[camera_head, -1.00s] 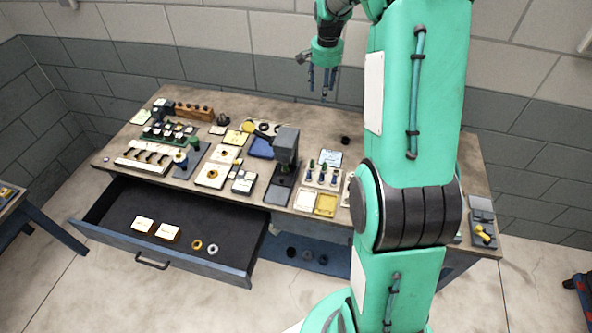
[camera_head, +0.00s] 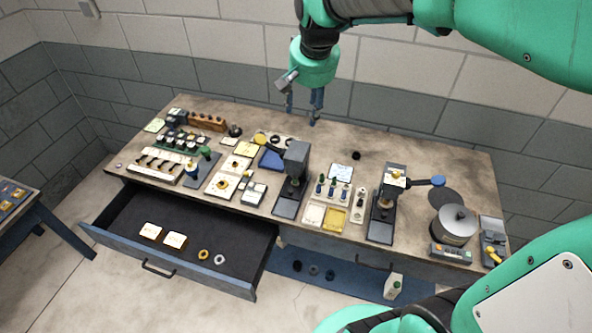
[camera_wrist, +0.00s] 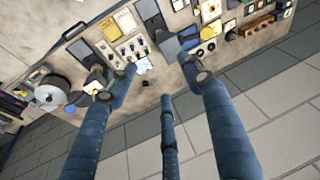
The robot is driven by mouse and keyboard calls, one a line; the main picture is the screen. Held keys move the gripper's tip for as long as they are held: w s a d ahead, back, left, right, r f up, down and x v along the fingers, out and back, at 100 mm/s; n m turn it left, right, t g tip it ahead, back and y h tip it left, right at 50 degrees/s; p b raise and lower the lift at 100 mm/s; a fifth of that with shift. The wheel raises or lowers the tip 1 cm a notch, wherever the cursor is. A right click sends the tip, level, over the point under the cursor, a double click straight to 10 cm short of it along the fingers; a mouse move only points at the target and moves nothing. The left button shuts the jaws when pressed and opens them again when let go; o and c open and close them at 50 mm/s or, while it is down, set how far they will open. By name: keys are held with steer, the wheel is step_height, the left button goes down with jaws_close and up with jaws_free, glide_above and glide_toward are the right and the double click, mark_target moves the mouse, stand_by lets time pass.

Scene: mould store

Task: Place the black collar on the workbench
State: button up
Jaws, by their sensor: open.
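My gripper (camera_head: 303,108) hangs above the back of the workbench (camera_head: 330,138), fingers spread and nothing between them. In the wrist view its long blue fingers (camera_wrist: 163,88) reach toward the bench, apart. Several small dark ring-like pieces are in view, and I cannot tell which is the black collar. A small black round piece (camera_head: 356,156) lies on the bench to the right of my gripper. Dark rings (camera_head: 313,270) lie on the blue lower shelf (camera_head: 345,284) under the bench. Other dark rings (camera_head: 288,141) lie on the bench behind the blue tray.
An open drawer (camera_head: 215,208) juts from the bench front, holding two pale boxes, a gold ring (camera_head: 203,254) and a silver ring (camera_head: 219,259). Dark presses (camera_head: 293,170) and a round metal pot (camera_head: 454,224) stand on the bench. The back right bench top is mostly clear.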

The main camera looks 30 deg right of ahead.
steer(key=s+a+n, duration=0.2)
steer(key=s+a, duration=0.2)
steer(key=s, duration=0.3)
steer(key=s+a+n+t, duration=0.1)
steer(key=s+a, duration=0.3)
steer(key=s, duration=0.3)
steer(key=s+a+f+n+t, duration=0.1)
steer(key=s+a, duration=0.3)
steer(key=s, duration=0.4)
steer(key=shift+n+y, duration=0.4)
steer(key=shift+n, duration=0.4)
steer(key=shift+f, duration=0.15)
step_height(320, 180, down, 10)
steer(key=b, duration=1)
